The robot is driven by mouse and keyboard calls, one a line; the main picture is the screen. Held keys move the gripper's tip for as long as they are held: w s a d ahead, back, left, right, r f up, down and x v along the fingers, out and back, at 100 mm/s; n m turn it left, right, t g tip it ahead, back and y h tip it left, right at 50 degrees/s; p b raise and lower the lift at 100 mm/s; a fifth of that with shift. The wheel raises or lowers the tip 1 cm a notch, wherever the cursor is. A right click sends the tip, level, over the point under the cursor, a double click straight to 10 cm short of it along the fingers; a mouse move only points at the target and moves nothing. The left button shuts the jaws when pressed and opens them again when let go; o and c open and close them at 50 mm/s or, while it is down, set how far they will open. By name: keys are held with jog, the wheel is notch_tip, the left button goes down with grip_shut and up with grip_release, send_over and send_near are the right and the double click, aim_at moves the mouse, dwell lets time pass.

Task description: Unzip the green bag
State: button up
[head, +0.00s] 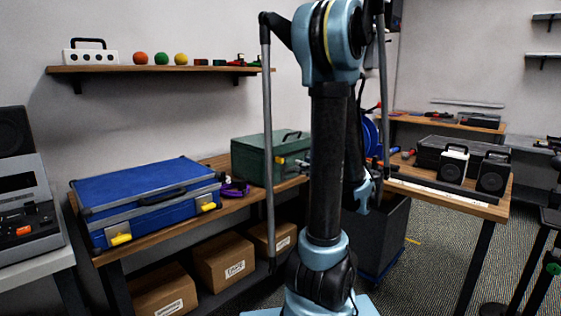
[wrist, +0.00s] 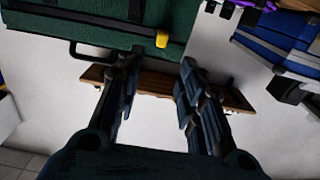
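The green bag (head: 258,158) is a closed, box-like case with a dark handle on top and a yellow tab on its front. It stands on the wooden bench in the head view, left of my arm, which covers its right end. In the wrist view the green bag (wrist: 70,30) fills the upper left, with its handle and yellow tab showing. My gripper (wrist: 160,62) has its two fingers spread apart with nothing between them. It appears close to the bag, but I cannot tell whether it touches.
A blue case (head: 145,196) with yellow latches stands on the bench (head: 150,238) left of the green bag. A purple item (head: 233,188) lies between them. Cardboard boxes (head: 222,260) sit below. A shelf (head: 160,69) hangs above. Speakers (head: 493,172) stand on the right table.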

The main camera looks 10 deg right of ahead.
aim_at(283, 159)
jog(key=shift+x, duration=7)
